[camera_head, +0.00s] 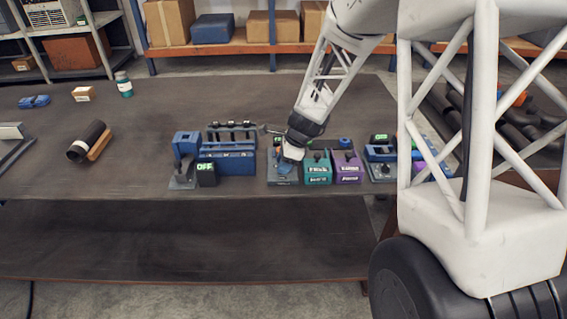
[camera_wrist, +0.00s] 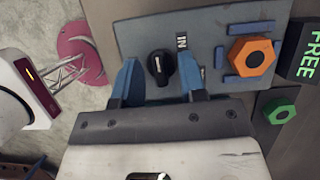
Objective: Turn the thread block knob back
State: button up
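The thread block (camera_wrist: 215,25) is a grey plate with a black knob (camera_wrist: 160,65), seen from close up in the wrist view. A small dark label beside the knob reads "IN". An orange hexagonal nut (camera_wrist: 250,57) sits between blue bars on the same plate. My gripper (camera_wrist: 158,74) has its two blue fingers on either side of the knob, with a visible gap on each side. It is open, and I see no contact. In the head view my gripper (camera_head: 292,153) is down at the grey block (camera_head: 283,176) and hides much of its top, including the knob.
A teal block (camera_head: 317,170) and a purple block (camera_head: 347,168) stand close to the right. A blue rack (camera_head: 232,166) and an "OFF" display (camera_head: 206,168) stand left. A green nut (camera_wrist: 280,112) and a "FREE" display (camera_wrist: 306,58) are right of the plate.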

grip_shut()
jog(key=shift+f+n, duration=0.1)
jog(key=shift+n, duration=0.2)
dwell(0.3)
jog(key=n+g, duration=0.2)
jog(key=n, duration=0.4)
jog(key=n+g+h, duration=0.1)
jog(key=n, duration=0.2)
jog(key=shift+g, duration=0.3)
jog(key=shift+f+h, duration=0.1)
jog(key=shift+h, duration=0.2)
grip_release()
